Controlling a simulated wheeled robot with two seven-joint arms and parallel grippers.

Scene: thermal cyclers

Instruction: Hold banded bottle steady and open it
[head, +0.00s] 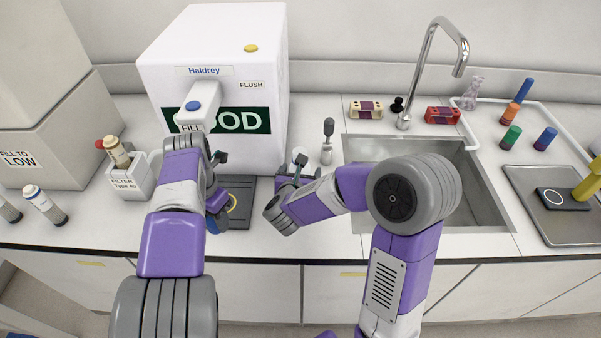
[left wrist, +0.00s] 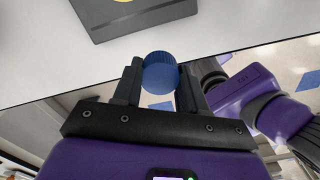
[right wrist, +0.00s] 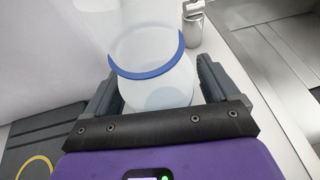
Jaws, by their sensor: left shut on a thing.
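The banded bottle (right wrist: 150,60) is translucent white with a blue band, seen large in the right wrist view. In the head view a blue bit of the cap (head: 213,221) shows near the counter's front edge.
A dark mat (head: 240,213) with a yellow ring lies between the arms. A white Haldrey dispenser (head: 215,65) stands behind. A sink (head: 485,195) with a tall tap is at right; a filter box (head: 128,178) is at left. A grey-topped tool (head: 327,140) stands behind the right gripper.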

